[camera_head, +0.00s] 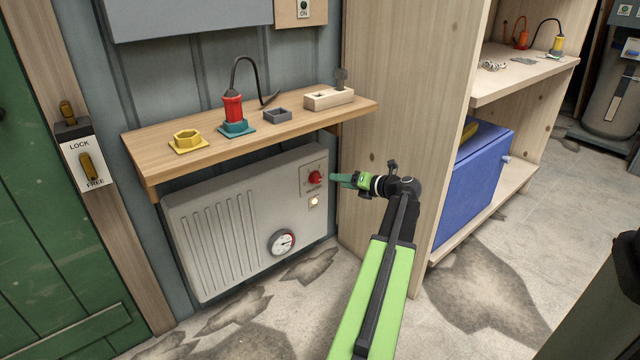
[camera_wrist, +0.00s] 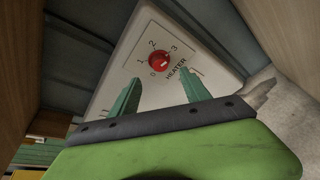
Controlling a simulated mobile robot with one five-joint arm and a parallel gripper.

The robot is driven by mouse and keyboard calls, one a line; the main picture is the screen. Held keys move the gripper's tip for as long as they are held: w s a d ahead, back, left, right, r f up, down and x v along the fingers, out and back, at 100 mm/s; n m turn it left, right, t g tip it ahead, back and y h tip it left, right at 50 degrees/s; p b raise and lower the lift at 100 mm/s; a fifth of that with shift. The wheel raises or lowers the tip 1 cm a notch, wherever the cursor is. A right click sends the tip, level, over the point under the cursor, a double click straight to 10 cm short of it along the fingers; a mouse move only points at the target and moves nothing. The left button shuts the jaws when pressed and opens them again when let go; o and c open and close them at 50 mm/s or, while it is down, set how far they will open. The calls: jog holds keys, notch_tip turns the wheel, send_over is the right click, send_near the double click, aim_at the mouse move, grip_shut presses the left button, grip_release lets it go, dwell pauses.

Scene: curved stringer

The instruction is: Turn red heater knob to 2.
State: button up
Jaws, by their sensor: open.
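The red heater knob (camera_head: 315,177) is on a pale plate at the upper right of the grey heater (camera_head: 222,225), below the shelf. In the wrist view the knob (camera_wrist: 158,60) sits inside a dial marked 0, 1, 2 and 3, with the word HEATER beside it. The knob's exact setting is too small to tell. My gripper (camera_head: 338,178) is open and points at the knob from the right. In the wrist view my gripper's (camera_wrist: 152,90) two green fingers are spread below the knob, with nothing between them.
A wooden shelf (camera_head: 250,128) hangs above the heater with several small items on it. A wooden cabinet side (camera_head: 390,110) stands close to the right of the heater. A lit button (camera_head: 314,201) and a gauge (camera_head: 282,242) are below the knob.

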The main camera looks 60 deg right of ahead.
aim_at(319, 178)
jog(key=b+x, duration=0.2)
jog(key=x, duration=0.7)
jog(key=shift+w, duration=0.3)
grip_shut()
